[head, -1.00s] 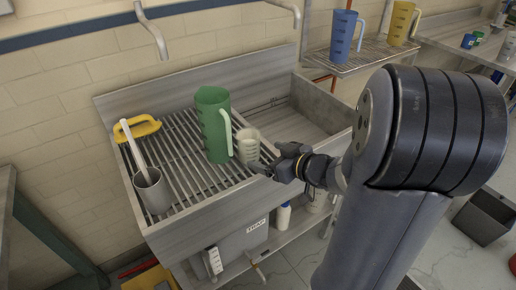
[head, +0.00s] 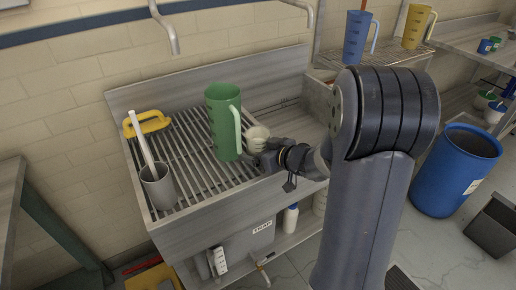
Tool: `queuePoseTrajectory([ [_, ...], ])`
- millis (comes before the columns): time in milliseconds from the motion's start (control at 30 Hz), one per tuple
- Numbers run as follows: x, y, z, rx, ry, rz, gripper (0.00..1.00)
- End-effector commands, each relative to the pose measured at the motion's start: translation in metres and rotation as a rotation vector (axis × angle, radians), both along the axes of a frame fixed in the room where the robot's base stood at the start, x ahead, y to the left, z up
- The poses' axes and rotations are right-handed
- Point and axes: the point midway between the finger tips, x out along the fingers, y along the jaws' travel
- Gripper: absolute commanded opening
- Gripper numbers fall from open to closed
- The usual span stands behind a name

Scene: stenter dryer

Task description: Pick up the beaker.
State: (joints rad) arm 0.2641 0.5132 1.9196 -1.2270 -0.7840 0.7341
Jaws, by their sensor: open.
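The small off-white beaker (head: 258,133) stands on the slatted drainboard of the metal sink (head: 195,218), just right of the green jug (head: 222,125). My gripper (head: 263,149) is at the beaker's lower front right side in the head view, with its jaws open. The gripper hides the lower part of the beaker. I cannot tell whether the fingers are around the beaker or only in front of it.
The green jug's handle is close to the beaker. A grey cup (head: 159,190) holding a white-handled tool and a yellow-handled item (head: 152,121) are further left. Blue (head: 356,38) and yellow (head: 415,27) jugs stand on a rack. A blue drum (head: 455,172) is at right.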

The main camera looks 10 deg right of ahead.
Motion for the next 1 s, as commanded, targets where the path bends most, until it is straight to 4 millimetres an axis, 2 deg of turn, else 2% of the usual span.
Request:
queuePoseTrajectory([
  [267,0.0029,0.0014,-0.0012,-0.001,0.0,-0.002,0.85],
  [900,0.0026,0.0015,-0.0011,0.0,0.0,-0.001,0.33],
  [1000,0.0028,0.0014,-0.0006,0.0,-0.001,-0.001,0.32],
])
